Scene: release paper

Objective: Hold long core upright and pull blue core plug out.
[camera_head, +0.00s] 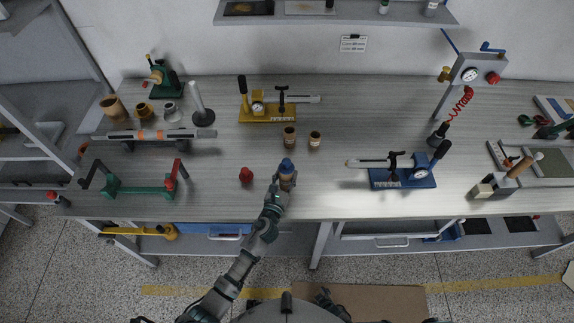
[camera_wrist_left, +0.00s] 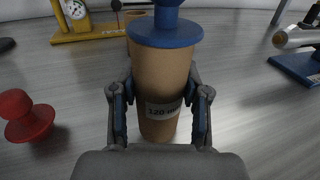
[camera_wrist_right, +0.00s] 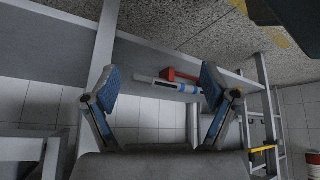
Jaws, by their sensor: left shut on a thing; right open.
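The long core (camera_head: 288,181) is a brown cardboard tube standing upright near the table's front edge. In the left wrist view the long core (camera_wrist_left: 161,80) shows a "120 mm" label. The blue core plug (camera_head: 287,165) is seated in its top; its flange and knob (camera_wrist_left: 166,32) show above the rim. My left gripper (camera_head: 281,184) is shut around the tube's lower half, one finger on each side (camera_wrist_left: 160,112). My right gripper (camera_wrist_right: 163,84) is open and empty, low and away from the tabletop. The core's far side is hidden.
A red plug (camera_head: 246,175) stands left of the core. Two short cores (camera_head: 290,137) (camera_head: 315,139) stand behind it. A blue-based fixture (camera_head: 403,178) is to the right, a green stand (camera_head: 135,188) to the left, a yellow-based gauge (camera_head: 268,112) at the back.

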